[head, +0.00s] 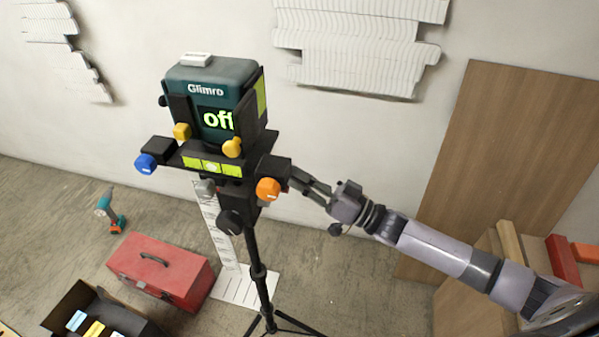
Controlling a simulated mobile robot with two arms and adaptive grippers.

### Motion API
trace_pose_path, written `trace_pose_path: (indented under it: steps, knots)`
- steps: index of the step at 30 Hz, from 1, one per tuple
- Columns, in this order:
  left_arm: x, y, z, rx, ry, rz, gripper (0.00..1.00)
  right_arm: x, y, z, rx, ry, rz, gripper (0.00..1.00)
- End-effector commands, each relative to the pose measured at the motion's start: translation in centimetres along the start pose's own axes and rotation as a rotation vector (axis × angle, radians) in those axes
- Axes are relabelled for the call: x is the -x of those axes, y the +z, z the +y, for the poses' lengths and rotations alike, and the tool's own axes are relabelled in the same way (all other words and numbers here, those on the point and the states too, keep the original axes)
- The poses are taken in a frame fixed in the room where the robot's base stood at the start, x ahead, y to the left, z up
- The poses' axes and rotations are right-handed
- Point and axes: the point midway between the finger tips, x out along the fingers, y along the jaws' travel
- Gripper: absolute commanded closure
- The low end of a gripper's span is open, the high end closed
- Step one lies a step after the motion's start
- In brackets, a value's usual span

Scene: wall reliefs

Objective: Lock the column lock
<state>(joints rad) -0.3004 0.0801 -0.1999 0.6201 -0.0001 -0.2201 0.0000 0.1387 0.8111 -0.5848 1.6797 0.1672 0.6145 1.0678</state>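A dark teal device (213,95) marked "Glimro" shows "off" and sits on a black mount on top of a tripod column (257,270). Several knobs surround the mount: a blue knob (145,164), two yellow knobs (232,148), an orange knob (268,189), a grey knob (205,188) and a black knob (230,222) low on the column head. No label that I can read tells which is the column lock. My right gripper (296,180) is beside the orange knob, its fingertips close to the mount's right end; contact and finger gap are unclear. My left gripper is out of view.
A white scale (217,225) stands behind the column. A red toolbox (160,268), an open black box (105,310) and a drill (110,212) are on the floor at left. A wooden panel (500,150) leans at right. White reliefs (360,40) hang on the wall.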

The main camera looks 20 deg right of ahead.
Motion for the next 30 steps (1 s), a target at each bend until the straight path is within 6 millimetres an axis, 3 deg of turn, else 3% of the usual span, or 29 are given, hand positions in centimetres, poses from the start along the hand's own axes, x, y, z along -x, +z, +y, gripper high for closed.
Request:
trace_pose_path:
  steps: [14, 30]
  knots:
    - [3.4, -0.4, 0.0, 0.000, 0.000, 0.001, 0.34, 0.9, 2.5, 1.0, -0.425, 0.150, -0.002, 1.00]
    - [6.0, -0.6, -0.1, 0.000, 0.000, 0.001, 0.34, 2.1, 5.9, 0.7, -0.907, 0.318, -0.001, 1.00]
